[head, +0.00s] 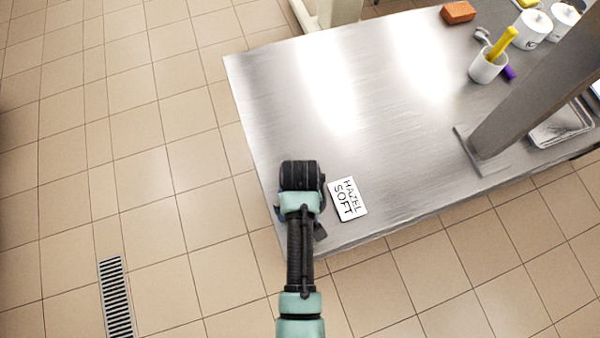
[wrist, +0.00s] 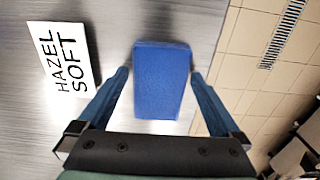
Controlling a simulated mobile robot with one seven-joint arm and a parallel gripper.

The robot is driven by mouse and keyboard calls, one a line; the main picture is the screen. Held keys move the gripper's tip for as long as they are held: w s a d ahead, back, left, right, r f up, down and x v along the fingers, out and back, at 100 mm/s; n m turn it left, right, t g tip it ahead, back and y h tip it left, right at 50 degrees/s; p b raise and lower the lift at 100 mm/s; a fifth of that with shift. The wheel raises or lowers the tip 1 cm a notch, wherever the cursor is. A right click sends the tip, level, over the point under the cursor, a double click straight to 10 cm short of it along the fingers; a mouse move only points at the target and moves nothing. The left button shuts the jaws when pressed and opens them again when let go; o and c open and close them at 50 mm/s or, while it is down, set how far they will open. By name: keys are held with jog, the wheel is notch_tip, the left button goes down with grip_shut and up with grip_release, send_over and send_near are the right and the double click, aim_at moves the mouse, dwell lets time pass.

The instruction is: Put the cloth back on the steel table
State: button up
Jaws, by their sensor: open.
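A blue, block-like thing, which I take to be the folded cloth (wrist: 162,85), lies on the steel table (head: 290,100) close to its edge. My gripper (wrist: 160,75) is open, with one finger on each side of the cloth in the wrist view. I see no clear grip on it, and I cannot tell how far the fingertips are above the table. In the head view my arm reaches over the table's near left corner and mostly hides the cloth.
A white card reading HAZEL SOFT (head: 347,198) lies just beside my gripper. Farther back are an orange-brown block (head: 458,12), a white mug (head: 487,68) and white canisters (head: 532,30). A metal post (head: 530,90) stands at the right. The table's middle is clear.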

notch_tip(320, 180, up, 12)
jog(key=w+r+m+t, duration=0.1)
jog(key=w+r+t, duration=0.7)
jog(key=r, duration=0.6)
jog(key=w+r+t, duration=0.5)
jog(key=w+r, duration=0.6)
jog(key=r, duration=0.4)
notch_tip(320, 180, up, 17)
jog(key=s+m+t, duration=0.1)
jog(key=s+t, duration=0.1)
jog(key=t, duration=0.4)
jog(key=s+r+t, duration=0.4)
jog(key=s+r, duration=0.1)
jog(key=r, duration=0.4)
jog(key=s+r+m+t, duration=0.1)
jog(key=s+r+t, duration=0.3)
jog(key=r, duration=0.5)
jog(key=s, duration=0.2)
jog(key=shift+s+a+r+m+b, duration=0.15)
jog(key=shift+s+r+m+b, duration=0.1)
jog(key=shift+s+m+b, duration=0.05)
